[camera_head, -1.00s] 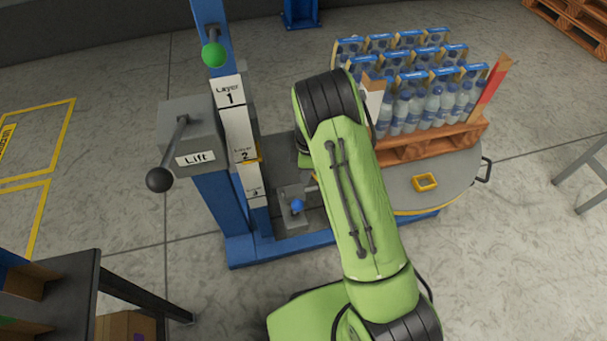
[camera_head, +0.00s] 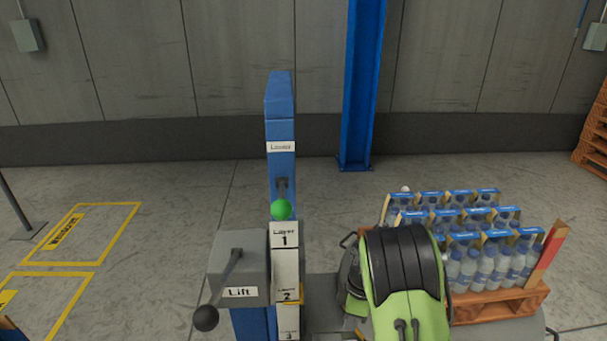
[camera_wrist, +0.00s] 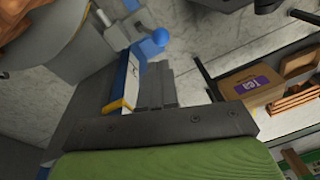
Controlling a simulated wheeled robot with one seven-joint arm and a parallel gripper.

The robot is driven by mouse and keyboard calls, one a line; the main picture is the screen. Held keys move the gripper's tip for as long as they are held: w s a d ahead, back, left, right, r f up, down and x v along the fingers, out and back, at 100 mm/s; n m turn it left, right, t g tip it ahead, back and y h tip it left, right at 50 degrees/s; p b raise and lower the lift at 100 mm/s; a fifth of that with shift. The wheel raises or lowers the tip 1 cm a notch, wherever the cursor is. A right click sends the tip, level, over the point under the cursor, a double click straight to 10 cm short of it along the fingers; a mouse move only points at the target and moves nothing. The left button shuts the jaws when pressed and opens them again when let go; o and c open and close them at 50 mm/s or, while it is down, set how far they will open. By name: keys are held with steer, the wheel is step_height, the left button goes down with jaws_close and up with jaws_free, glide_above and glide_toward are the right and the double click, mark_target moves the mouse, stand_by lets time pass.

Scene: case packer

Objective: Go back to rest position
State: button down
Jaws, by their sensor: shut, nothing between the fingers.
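My green arm (camera_head: 405,285) rises at the bottom of the head view, in front of the lift station and the bottle load. My gripper (camera_wrist: 160,88) shows in the wrist view as grey fingers beyond a dark bar. It is shut and empty, and in the head view the arm hides it. The lift post (camera_head: 281,120) carries a green knob (camera_head: 281,210) and labels for layers 1, 2 and 3. The grey Lift box (camera_head: 238,262) has a lever with a black ball (camera_head: 206,318). A blue ball knob (camera_wrist: 161,37) shows beyond the fingers in the wrist view.
Packs of water bottles (camera_head: 465,255) stand on a wooden pallet (camera_head: 490,306) at right. A blue column (camera_head: 361,90) stands behind. A cardboard box (camera_wrist: 245,88) sits on a shelf in the wrist view. The floor at left, with yellow markings (camera_head: 85,230), is largely open.

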steer(key=s+r+m+t+p, duration=0.25)
steer(key=s+r, duration=0.25)
steer(key=r, duration=0.6)
steer(key=s+r+m+t+p, duration=0.15)
steer(key=s+r+m, duration=0.3)
steer(key=r, duration=0.75)
steer(key=s+r+m+t+h+p, duration=0.1)
steer(key=s+r+m+p, duration=0.3)
steer(key=s, duration=1.1)
step_height(320, 180, up, 4)
steer(key=m+t, duration=0.1)
steer(key=m, duration=0.2)
steer(key=shift+s+d+r, duration=0.15)
steer(key=shift+d+r, duration=0.1)
steer(key=shift+d+m, duration=0.1)
steer(key=shift+m, duration=0.2)
